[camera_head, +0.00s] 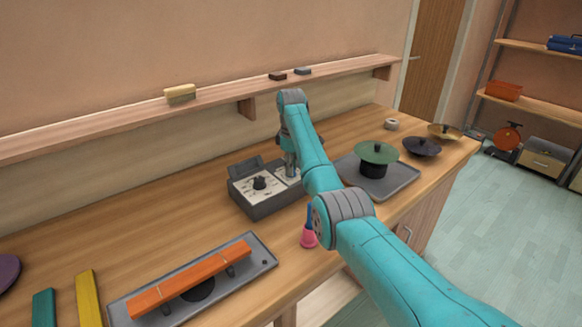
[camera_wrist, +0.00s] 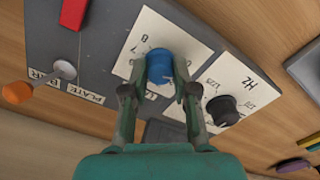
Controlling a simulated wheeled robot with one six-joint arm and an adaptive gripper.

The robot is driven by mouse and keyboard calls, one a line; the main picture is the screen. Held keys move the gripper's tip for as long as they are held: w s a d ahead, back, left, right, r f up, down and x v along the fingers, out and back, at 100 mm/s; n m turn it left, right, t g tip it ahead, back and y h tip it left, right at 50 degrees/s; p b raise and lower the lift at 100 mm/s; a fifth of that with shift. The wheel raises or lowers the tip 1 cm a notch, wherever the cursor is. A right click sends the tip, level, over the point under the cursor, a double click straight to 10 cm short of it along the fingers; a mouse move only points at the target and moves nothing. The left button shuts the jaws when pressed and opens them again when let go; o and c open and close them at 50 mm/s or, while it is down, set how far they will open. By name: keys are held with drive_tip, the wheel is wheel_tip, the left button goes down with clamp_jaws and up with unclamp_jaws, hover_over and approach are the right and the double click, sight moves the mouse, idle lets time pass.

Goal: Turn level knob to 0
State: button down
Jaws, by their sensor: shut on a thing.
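A blue knob (camera_wrist: 160,66) stands on a white dial card (camera_wrist: 142,40) with the digits 7 and 8 readable. My gripper (camera_wrist: 161,80) is shut on the blue knob, one finger on each side. In the head view my gripper (camera_head: 291,170) comes down over the box's right card, and the blue knob is hidden.
An orange-tipped lever (camera_wrist: 18,92) stands by PLATE and BAR labels. Right of the box, a grey tray (camera_head: 402,180) holds a green disc (camera_head: 376,152). An orange bar (camera_head: 190,279) lies in front.

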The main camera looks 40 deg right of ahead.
drive_tip(key=shift+n, duration=1.1)
drive_tip(key=c, duration=0.9)
unclamp_jaws()
wheel_tip(320, 180, up, 8)
drive_tip(key=shift+f, duration=0.25)
drive_tip(key=shift+s, duration=0.1)
